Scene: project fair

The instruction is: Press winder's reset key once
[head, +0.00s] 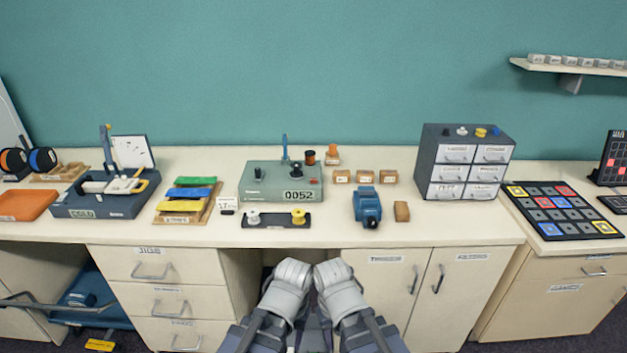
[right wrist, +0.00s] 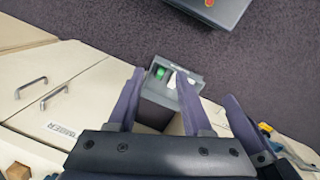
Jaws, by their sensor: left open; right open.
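The winder is most likely the grey-green box (head: 250,190) on the middle of the counter. Its front has a counter reading 0052, and a black knob and a small lever stand on top. A small red spot (head: 313,182) at its right end may be a key; its label is too small to read. My left gripper (head: 291,272) and right gripper (head: 334,272) are side by side in front of the counter's front edge, below and short of the winder. In the right wrist view my right gripper (right wrist: 160,90) is open, with nothing between its fingers. The left fingers are hard to make out.
A rack with two spools (head: 276,220) lies before the winder. A blue device (head: 367,207) and wooden blocks stand to the right, cloths on a board (head: 190,203) to the left. A drawer unit (head: 465,162) stands further right. A grey box (right wrist: 165,92) shows below.

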